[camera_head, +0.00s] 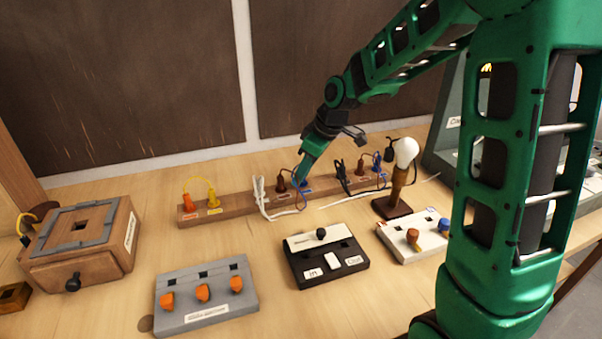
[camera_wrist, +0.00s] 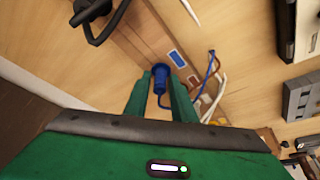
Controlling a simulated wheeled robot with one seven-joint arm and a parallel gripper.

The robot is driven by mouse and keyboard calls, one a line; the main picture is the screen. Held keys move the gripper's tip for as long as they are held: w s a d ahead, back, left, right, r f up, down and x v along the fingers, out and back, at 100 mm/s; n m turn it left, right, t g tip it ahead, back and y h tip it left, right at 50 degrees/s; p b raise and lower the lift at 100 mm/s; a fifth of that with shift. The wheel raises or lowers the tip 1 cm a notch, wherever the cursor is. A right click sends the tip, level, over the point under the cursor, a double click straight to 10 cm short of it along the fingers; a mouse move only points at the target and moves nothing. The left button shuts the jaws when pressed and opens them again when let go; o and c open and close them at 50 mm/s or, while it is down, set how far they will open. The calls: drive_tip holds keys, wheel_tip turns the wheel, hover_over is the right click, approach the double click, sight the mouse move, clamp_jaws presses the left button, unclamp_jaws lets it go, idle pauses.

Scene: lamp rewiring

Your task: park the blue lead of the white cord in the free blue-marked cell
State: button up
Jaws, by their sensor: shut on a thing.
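My gripper (camera_head: 303,180) is at the middle of the wooden strip (camera_head: 240,201) in the head view. In the wrist view its two green fingers (camera_wrist: 161,90) are shut on the blue lead (camera_wrist: 160,74), a blue plug with a blue wire curving to the right. A blue mark (camera_wrist: 177,58) on the strip lies just beside the plug. I cannot tell whether the plug is inside a cell or above it. The white cord (camera_head: 261,192) hangs over the strip left of my gripper, and a brown plug (camera_head: 282,183) stands between them.
Orange (camera_head: 187,203) and yellow (camera_head: 213,200) plugs stand at the strip's left. A black cord (camera_head: 341,176), another brown plug (camera_head: 360,168) and another blue plug (camera_head: 381,178) are to the right. The bulb lamp (camera_head: 401,170) stands close by. Switch boxes (camera_head: 325,256) are in front.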

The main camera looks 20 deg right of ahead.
drive_tip(key=shift+f, duration=0.25)
drive_tip(key=o, duration=1.1)
drive_tip(key=v, duration=1)
drive_tip(key=shift+r, duration=0.4)
drive_tip(key=shift+s+f, duration=0.1)
drive_tip(key=shift+s, duration=0.05)
